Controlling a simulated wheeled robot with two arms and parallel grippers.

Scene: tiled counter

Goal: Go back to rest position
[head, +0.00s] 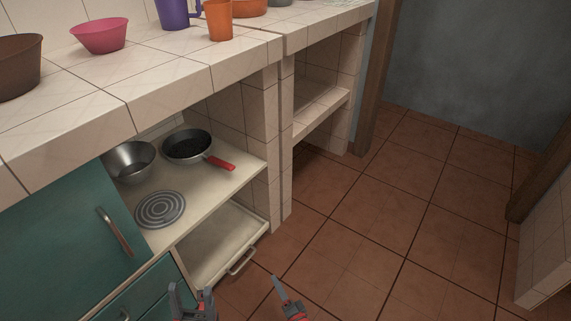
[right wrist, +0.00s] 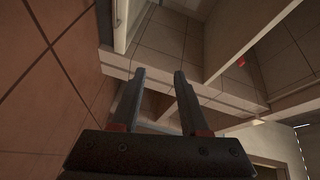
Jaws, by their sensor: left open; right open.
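My left gripper (head: 192,303) shows at the bottom edge of the head view, in front of the teal drawers. Its two fingers stand apart with nothing between them. My right gripper (head: 287,299) is to the right of it, low over the floor, and only partly in frame. In the right wrist view its two fingers (right wrist: 159,76) are spread and empty, touching nothing that I can see. Most of both arms is out of the head view.
The open shelf (head: 205,196) holds a frying pan (head: 187,146), a metal bowl (head: 130,162) and a grey coiled disc (head: 160,209). A pull-out tray (head: 222,243) is below. The tiled counter (head: 160,80) carries cups and bowls. The tiled floor (head: 400,220) is clear at right.

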